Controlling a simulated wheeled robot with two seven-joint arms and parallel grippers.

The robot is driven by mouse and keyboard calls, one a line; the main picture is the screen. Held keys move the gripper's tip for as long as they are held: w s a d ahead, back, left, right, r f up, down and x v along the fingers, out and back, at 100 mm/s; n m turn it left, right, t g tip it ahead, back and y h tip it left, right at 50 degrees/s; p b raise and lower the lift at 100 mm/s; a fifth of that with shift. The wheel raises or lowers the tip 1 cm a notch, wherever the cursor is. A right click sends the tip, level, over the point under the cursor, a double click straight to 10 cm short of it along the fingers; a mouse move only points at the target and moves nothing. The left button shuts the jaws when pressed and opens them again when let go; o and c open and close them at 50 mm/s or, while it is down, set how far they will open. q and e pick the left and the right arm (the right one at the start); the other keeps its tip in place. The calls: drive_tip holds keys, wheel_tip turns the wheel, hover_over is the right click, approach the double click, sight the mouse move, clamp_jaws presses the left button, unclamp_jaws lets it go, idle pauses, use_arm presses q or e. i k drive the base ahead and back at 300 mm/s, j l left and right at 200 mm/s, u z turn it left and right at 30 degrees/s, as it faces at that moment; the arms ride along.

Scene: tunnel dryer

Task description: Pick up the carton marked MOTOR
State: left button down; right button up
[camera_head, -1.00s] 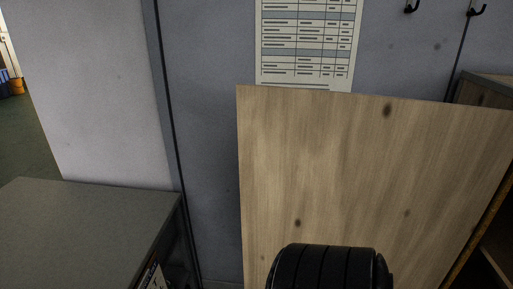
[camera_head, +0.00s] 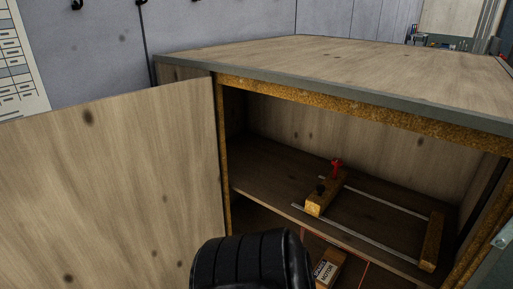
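The carton marked MOTOR (camera_head: 328,268) is a small brown box with a white label. It sits low in the open wooden cabinet, below the upper shelf, near the bottom edge of the view. Its lower part is cut off by the frame edge, and a black ribbed part of my own body stands close to its left in the picture. Neither of my grippers shows, so nothing is seen touching the carton.
The cabinet door (camera_head: 110,190) stands open at the left. The upper shelf (camera_head: 270,170) holds a wooden fixture (camera_head: 326,194) with a red knob and metal rails. The cabinet top (camera_head: 340,65) is a wide, mostly clear surface. A printed sheet (camera_head: 20,65) hangs on the wall.

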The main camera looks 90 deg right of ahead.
sight(326, 271)
drive_tip(key=z, duration=3.45)
drive_tip(key=k+j+z, duration=0.15)
drive_tip(key=z, duration=0.25)
drive_tip(key=k+j+z, duration=0.15)
drive_tip(key=z, duration=0.2)
drive_tip(key=k+z, duration=0.2)
drive_tip(key=z, duration=0.2)
